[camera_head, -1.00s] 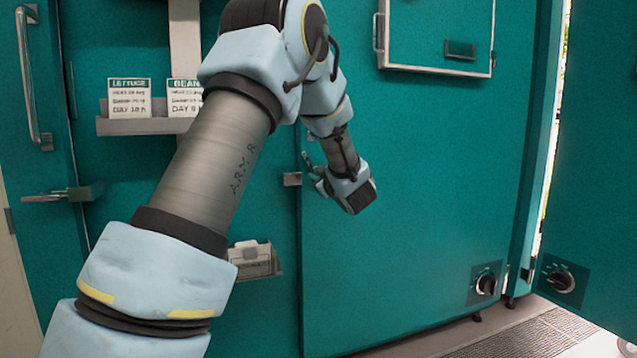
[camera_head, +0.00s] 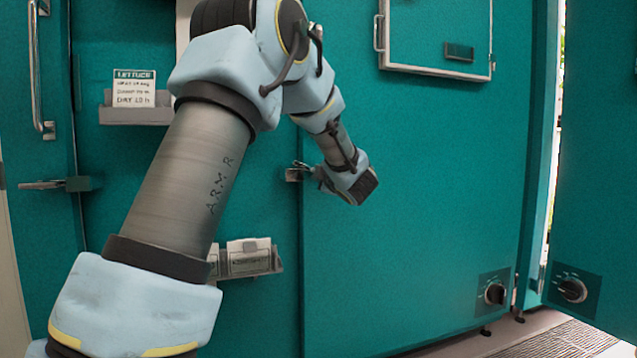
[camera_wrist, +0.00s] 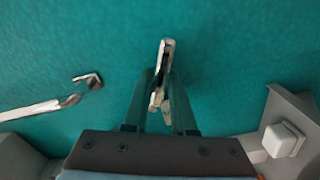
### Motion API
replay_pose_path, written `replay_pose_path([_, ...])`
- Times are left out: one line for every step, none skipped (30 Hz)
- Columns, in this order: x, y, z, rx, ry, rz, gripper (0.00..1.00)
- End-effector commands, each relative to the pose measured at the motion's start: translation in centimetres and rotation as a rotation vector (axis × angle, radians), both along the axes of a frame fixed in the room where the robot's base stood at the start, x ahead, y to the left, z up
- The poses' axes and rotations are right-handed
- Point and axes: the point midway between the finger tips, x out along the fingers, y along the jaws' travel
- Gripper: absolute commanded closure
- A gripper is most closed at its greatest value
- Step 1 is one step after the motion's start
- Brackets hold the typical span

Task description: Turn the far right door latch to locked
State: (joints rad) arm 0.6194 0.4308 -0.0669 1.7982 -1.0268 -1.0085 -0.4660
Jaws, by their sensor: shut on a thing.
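The metal door latch (camera_head: 294,174) sits at the left edge of the wide teal door (camera_head: 410,200) in the head view. My gripper (camera_head: 308,172) is at this latch, reaching in from its right. In the wrist view, my gripper (camera_wrist: 163,92) has its two fingers closed around the latch's narrow silvery lever (camera_wrist: 167,50), which stands nearly upright in the picture and pokes out past the fingertips. The head view shows the lever too small to tell its exact angle.
A second latch (camera_head: 42,185) and a long handle (camera_head: 36,70) are on the teal door at left. A label shelf (camera_head: 135,115) and a lower holder (camera_head: 250,258) are near my arm. A dial (camera_head: 494,293) is at lower right. A metal bar (camera_wrist: 30,110) shows in the wrist view.

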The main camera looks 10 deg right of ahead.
Motion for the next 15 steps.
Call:
replay_pose_path([-0.06,-0.2,-0.7,-0.028,0.001,-0.005,1.0])
replay_pose_path([-0.07,-0.19,-0.71,-0.046,-0.001,-0.005,1.0])
replay_pose_path([-0.07,-0.21,-0.74,-0.069,-0.004,-0.006,1.0])
replay_pose_path([-0.07,-0.21,-0.77,-0.086,-0.006,-0.006,1.0])
replay_pose_path([-0.08,-0.22,-0.79,-0.102,-0.007,-0.006,1.0])
replay_pose_path([-0.09,-0.24,-0.81,-0.124,-0.01,-0.006,1.0])
replay_pose_path([-0.09,-0.25,-0.83,-0.139,-0.012,-0.007,1.0])
replay_pose_path([-0.09,-0.26,-0.83,-0.153,-0.014,-0.007,1.0])
replay_pose_path([-0.09,-0.27,-0.82,-0.172,-0.017,-0.007,1.0])
replay_pose_path([-0.1,-0.28,-0.81,-0.186,-0.019,-0.007,1.0])
replay_pose_path([-0.1,-0.28,-0.81,-0.199,-0.02,-0.007,1.0])
replay_pose_path([-0.11,-0.29,-0.79,-0.217,-0.023,-0.007,1.0])
replay_pose_path([-0.11,-0.28,-0.77,-0.228,-0.024,-0.007,1.0])
replay_pose_path([-0.11,-0.28,-0.77,-0.239,-0.026,-0.007,1.0])
replay_pose_path([-0.11,-0.3,-0.77,-0.254,-0.027,-0.007,1.0])
